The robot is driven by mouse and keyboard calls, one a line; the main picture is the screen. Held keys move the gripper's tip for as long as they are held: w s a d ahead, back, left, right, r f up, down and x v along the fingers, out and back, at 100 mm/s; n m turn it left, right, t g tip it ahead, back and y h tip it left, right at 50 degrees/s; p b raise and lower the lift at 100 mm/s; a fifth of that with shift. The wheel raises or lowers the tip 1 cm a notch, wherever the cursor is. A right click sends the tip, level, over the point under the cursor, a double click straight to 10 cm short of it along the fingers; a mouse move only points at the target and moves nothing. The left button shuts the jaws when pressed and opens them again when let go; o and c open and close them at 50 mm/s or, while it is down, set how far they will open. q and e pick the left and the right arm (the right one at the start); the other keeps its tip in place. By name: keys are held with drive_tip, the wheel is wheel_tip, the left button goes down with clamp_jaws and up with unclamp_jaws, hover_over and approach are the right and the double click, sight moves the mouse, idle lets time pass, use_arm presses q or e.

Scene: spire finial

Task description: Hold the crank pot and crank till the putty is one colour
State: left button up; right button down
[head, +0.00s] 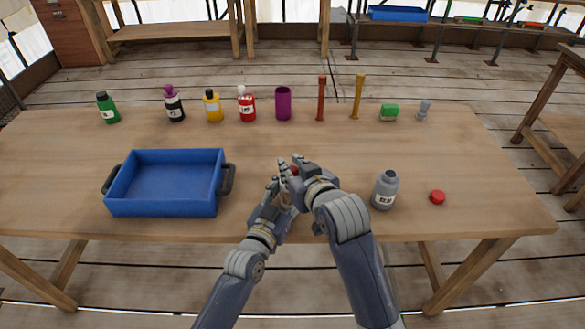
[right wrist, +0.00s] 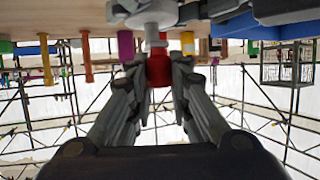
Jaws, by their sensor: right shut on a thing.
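My right gripper (head: 290,172) is over the middle of the table, shut on the red crank knob (right wrist: 159,69). In the right wrist view the knob sits between the two fingers (right wrist: 160,75), joined to a grey crank rod (right wrist: 153,36). A pale grey body (right wrist: 148,14), apparently the crank pot, shows beyond the rod at the top edge. My left gripper (head: 275,198) is close beside the right one, low over the table. Its fingertips and any grip on the pot are hidden by the right hand. The putty is not visible.
A blue tray (head: 112,205) stands left. A grey bottle (head: 385,192) and red cap (head: 437,197) are right. Table (head: 260,145) between is clear.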

drive_tip(key=c, duration=1.4)
unclamp_jaws()
drive_tip(key=shift+c, duration=0.2)
drive_tip(key=v, duration=1.2)
